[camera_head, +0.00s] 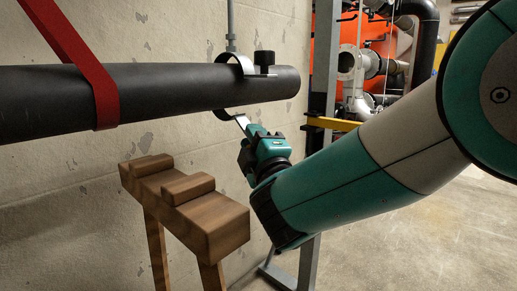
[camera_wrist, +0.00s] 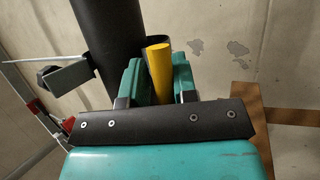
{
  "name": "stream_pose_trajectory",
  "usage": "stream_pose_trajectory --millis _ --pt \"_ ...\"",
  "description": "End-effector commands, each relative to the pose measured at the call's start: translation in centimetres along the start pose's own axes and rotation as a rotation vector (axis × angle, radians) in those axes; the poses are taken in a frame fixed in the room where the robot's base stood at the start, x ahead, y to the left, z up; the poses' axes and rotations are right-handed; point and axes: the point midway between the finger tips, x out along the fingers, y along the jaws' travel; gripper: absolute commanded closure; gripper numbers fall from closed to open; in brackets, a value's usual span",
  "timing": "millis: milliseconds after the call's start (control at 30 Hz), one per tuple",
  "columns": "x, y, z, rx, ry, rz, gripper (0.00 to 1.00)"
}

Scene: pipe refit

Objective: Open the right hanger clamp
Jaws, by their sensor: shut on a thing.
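The right hanger clamp (camera_head: 236,60) is a grey metal band around the dark pipe (camera_head: 180,95) near its right end, below a wall rod. A black knob (camera_head: 264,58) stands on its side tab. My gripper (camera_head: 247,131) is below the pipe, under the clamp, with a pale metal piece reaching from the clamp down to the fingertips. In the wrist view my gripper (camera_wrist: 157,80) is shut on a yellow handle (camera_wrist: 159,68), next to the pipe (camera_wrist: 112,38). The clamp's tab (camera_wrist: 68,76) shows at left there. I cannot tell whether the clamp is open.
A red strap (camera_head: 94,85) loops under the pipe at left. A wooden stand (camera_head: 212,222) is below the pipe, left of my gripper. A grey post (camera_head: 324,75) with a yellow bar (camera_head: 334,124) stands at right. The wall is close behind; floor at right is clear.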

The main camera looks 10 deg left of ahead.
Motion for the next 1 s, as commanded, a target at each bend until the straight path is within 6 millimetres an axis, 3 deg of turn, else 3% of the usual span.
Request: stream_pose_trajectory --millis 33,300,900,933,1000 --pt "0.0 -0.9 0.0 -0.002 -0.003 -0.009 1.00" --pt "0.8 -2.2 -0.4 -0.003 -0.002 -0.007 1.00" --pt "1.3 -2.1 -0.6 0.000 0.001 0.005 1.00" --pt "1.3 -2.1 -0.6 0.000 0.001 0.005 0.58" --pt "1.3 -2.1 -0.6 0.000 0.001 0.005 0.58"
